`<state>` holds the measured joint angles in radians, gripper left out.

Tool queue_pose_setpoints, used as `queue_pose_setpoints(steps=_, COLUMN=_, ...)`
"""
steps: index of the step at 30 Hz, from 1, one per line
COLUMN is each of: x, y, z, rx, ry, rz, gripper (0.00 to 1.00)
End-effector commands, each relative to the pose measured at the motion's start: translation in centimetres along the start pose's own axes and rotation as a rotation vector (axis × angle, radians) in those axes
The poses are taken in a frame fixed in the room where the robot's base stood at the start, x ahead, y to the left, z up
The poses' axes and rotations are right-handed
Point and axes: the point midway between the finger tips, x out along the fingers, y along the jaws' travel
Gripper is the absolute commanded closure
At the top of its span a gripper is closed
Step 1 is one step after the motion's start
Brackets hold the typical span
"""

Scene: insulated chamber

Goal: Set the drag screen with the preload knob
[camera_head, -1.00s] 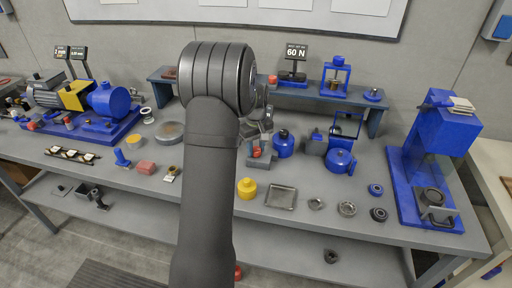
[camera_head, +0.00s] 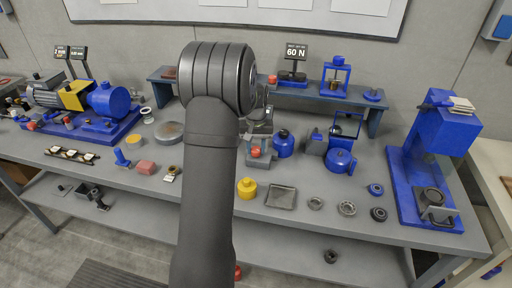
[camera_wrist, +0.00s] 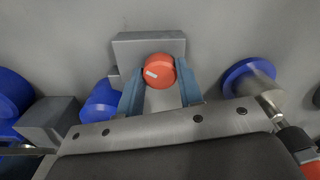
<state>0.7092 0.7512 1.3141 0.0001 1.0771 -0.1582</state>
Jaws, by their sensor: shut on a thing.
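The red preload knob (camera_wrist: 158,70) is a round cap with a small white mark, in front of a grey block (camera_wrist: 150,46). In the wrist view the blue fingers of my gripper (camera_wrist: 160,88) stand on both sides of it, shut on it. In the head view the red knob (camera_head: 256,152) shows small behind and right of my arm, and the fingers there are hard to make out. A black screen (camera_head: 296,52) on a stand at the back reads 60 N; its small top line is too small to read surely.
Blue parts (camera_head: 284,144) stand close to the right of the knob, with a blue pot (camera_head: 341,161) beyond. A yellow cap (camera_head: 246,188) and a grey tray (camera_head: 281,198) lie in front. A tall blue press (camera_head: 447,130) stands at the right. A blue-and-yellow motor rig (camera_head: 98,105) fills the left.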

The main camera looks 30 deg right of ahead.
Motion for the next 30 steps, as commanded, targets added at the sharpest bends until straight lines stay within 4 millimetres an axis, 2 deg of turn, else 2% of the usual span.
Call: queue_pose_setpoints(steps=30, x=-0.17, y=0.0, z=-0.09, rx=0.963, ry=0.004, rz=-0.001, gripper=0.89)
